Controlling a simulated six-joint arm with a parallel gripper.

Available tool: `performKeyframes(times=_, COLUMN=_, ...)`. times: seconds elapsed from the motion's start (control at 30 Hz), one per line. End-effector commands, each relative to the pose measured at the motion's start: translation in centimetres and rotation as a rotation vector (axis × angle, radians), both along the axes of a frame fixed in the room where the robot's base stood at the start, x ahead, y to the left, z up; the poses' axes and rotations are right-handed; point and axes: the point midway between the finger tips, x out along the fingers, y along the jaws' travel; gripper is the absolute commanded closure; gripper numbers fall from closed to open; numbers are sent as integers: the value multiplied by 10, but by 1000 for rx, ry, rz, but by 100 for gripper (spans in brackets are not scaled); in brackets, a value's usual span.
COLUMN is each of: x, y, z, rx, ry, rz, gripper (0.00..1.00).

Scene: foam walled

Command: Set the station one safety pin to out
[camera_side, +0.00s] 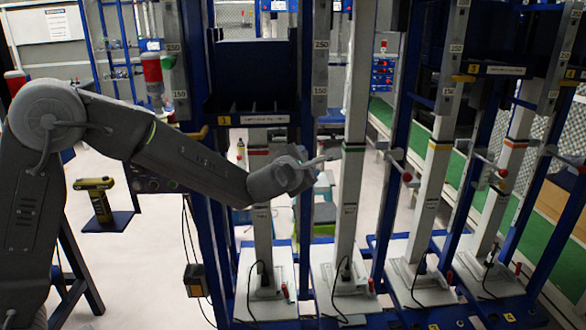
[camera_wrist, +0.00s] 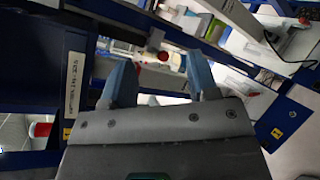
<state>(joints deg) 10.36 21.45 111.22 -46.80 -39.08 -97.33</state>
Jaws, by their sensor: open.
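My gripper (camera_side: 318,161) is level with the white upright columns, in front of the left pair in the side view. In the wrist view my gripper (camera_wrist: 159,58) is open, its two blue-grey fingers well apart. A safety pin with a red ball knob (camera_wrist: 163,56) appears between the fingertips in that view; no contact shows, and its depth is unclear. I cannot tell whether this pin is in or out. In the side view the pin at my gripper cannot be made out; similar red-knobbed pins (camera_side: 407,177) show on columns farther right.
Blue frame posts (camera_side: 309,80) and several white columns (camera_side: 349,190) stand close around my gripper. A yellow-and-black tool (camera_side: 98,200) rests on a blue shelf (camera_side: 108,222) at left. A red-and-white cylinder (camera_side: 152,72) is above my forearm. Cables hang near the column bases.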

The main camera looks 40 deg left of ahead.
Motion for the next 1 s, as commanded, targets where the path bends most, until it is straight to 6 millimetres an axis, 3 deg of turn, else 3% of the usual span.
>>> performKeyframes(times=0.03, x=12, y=5, z=-21, rx=-87, ry=-57, rz=97, gripper=46)
performKeyframes(times=0.2, x=26, y=26, z=-67, rx=-305, ry=-297, rz=372, gripper=46)
performKeyframes(times=0.37, x=24, y=36, z=-92, rx=-391, ry=-449, rz=497, gripper=46)
performKeyframes(times=0.63, x=35, y=52, z=-97, rx=-412, ry=-496, rz=530, gripper=46)
performKeyframes(times=1.0, x=88, y=105, z=-97, rx=-410, ry=-493, rz=528, gripper=46)
